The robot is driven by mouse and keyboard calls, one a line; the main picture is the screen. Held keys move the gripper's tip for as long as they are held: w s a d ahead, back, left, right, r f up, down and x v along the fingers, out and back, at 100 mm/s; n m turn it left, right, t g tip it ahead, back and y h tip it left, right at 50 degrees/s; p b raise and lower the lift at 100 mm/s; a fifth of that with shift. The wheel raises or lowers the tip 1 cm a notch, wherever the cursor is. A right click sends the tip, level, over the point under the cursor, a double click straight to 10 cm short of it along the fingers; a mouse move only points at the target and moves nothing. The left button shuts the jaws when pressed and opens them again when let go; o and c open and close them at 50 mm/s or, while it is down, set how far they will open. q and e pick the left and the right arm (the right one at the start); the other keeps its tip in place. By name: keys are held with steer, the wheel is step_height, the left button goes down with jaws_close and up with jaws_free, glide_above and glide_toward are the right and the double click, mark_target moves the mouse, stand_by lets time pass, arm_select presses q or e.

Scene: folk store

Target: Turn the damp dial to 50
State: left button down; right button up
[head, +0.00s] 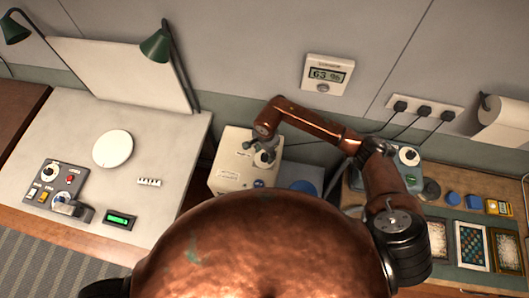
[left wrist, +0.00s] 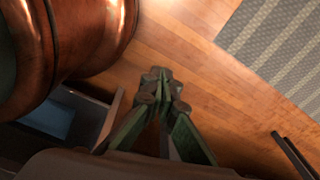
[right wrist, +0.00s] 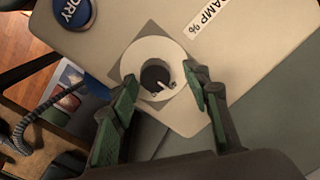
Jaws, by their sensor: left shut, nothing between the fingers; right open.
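The damp dial (right wrist: 155,52) is a pale disc with a dark round centre and a small white pointer, on top of a cream box (head: 228,168). A "DAMP %" label (right wrist: 212,20) is beside it; I cannot read a setting. My right gripper (right wrist: 163,80) is open, its green fingers on either side of the dial; I cannot tell if they touch it. In the head view the right gripper (head: 265,158) is over the box top and partly covers it. My left gripper (left wrist: 162,78) is shut and empty above the wooden floor.
A blue "DRY" button (right wrist: 72,10) is on the same box top. A wall display (head: 327,75) reads 63 %. A white table (head: 175,165) with lamps and a control panel (head: 56,187) stands left; a crowded wooden bench (head: 470,205) stands right.

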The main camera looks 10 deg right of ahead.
steer(key=shift+s, duration=0.5)
steer(key=shift+w, duration=0.25)
steer(key=shift+c, duration=1.3)
steer(key=shift+s, duration=0.1)
steer(key=c, duration=0.7)
steer(key=shift+c, duration=1)
arm_select(q)
steer(key=shift+w, duration=0.75)
